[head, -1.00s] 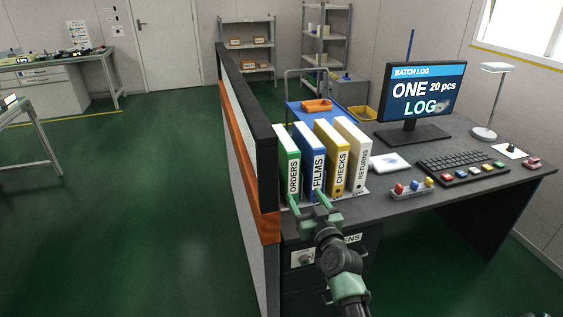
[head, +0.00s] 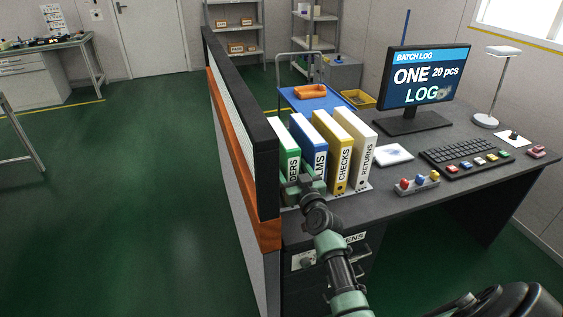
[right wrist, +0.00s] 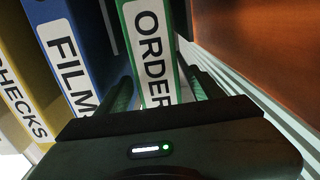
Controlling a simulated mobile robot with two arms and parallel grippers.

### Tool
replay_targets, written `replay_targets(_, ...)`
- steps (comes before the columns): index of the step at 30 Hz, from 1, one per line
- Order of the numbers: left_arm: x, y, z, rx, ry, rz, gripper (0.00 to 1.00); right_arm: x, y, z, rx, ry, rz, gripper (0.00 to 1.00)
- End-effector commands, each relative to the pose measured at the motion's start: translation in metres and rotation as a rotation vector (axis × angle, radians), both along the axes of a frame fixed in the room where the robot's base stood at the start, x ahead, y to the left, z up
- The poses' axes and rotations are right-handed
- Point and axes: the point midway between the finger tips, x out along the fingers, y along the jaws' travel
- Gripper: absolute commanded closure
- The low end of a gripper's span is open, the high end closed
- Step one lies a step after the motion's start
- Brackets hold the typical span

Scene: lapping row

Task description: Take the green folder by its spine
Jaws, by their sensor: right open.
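The green folder (head: 289,145), labelled ORDERS, stands upright at the left end of a row of folders on the desk, close to the partition. My right gripper (head: 304,181) is at its spine, open, and hides the lower part of the label in the head view. In the right wrist view the green folder's spine (right wrist: 150,45) lies between the two open fingers (right wrist: 160,86), one on each side. I cannot tell whether either finger touches it. My left gripper is not in view.
The blue FILMS folder (head: 309,140) stands just right of the green one, then a yellow CHECKS folder (head: 334,155) and a white RETURNS folder (head: 360,150). The partition (head: 266,185) rises close on the left. A monitor (head: 421,78) and keyboard (head: 466,157) are further right.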

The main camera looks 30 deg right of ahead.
Motion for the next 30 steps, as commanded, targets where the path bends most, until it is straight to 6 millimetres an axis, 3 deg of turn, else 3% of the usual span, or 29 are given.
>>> replay_targets(5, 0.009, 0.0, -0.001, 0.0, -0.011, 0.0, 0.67, 0.019, -0.005, 0.0, 0.001, 0.0, -0.001, 0.33)
replay_targets(13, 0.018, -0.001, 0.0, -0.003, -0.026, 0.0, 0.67, 0.021, -0.006, -0.001, 0.0, 0.001, -0.001, 0.33)
replay_targets(20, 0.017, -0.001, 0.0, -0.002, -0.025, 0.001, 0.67, 0.021, -0.006, -0.001, 0.0, 0.001, -0.002, 0.97)
replay_targets(30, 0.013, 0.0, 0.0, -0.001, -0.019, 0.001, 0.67, 0.022, -0.006, 0.002, -0.001, -0.004, -0.003, 1.0)
